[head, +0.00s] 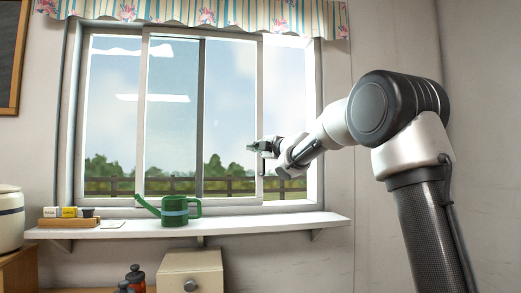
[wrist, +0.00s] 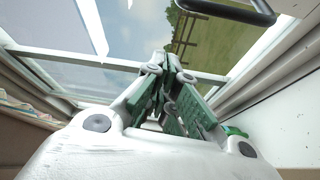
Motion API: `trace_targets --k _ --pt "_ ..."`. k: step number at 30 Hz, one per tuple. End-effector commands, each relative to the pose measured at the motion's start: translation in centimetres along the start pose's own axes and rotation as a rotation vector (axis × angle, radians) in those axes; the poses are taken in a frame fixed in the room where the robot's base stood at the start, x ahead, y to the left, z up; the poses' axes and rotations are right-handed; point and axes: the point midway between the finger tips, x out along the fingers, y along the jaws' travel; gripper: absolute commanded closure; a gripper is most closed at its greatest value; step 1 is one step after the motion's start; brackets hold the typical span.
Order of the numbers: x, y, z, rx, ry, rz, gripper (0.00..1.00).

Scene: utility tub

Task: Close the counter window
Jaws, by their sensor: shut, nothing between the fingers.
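The counter window (head: 143,120) is a sliding window in a white frame above a sill. A white-framed sash (head: 259,90) spans its middle. The part to the right of the sash looks like an open gap to the outdoors. My gripper (head: 252,147) is shut and empty, at the sash's right upright. I cannot tell whether it touches the sash. In the wrist view my gripper's green-padded fingers (wrist: 165,75) are together in front of the window. A dark bar handle (wrist: 240,10) shows at the top right there.
A green watering can (head: 174,210) stands on the white sill shelf (head: 270,222), below and left of my gripper. A wooden tray (head: 68,222) with small containers is at the shelf's left. A striped valance (head: 200,12) hangs above. A cream cabinet (head: 192,268) stands below.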

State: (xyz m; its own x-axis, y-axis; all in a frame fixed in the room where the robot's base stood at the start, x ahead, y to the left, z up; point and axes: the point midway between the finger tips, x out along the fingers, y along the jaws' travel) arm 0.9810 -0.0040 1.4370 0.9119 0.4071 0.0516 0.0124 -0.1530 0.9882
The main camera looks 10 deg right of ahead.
Motion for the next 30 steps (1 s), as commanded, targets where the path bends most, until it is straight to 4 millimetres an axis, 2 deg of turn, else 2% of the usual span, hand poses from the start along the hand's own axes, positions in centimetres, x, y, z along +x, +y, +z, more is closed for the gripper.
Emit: trace_targets --k 1,6,9,13,30 --pt "1.2 -0.1 0.0 0.0 0.001 0.0 1.0" --pt "4.7 -0.1 0.0 0.001 0.001 0.0 1.0" --pt "3.6 0.0 2.0 0.001 -0.005 0.0 1.0" --pt "3.2 0.0 3.2 0.0 -0.003 0.0 1.0" --pt "2.8 0.0 4.1 0.001 -0.002 0.0 1.0"
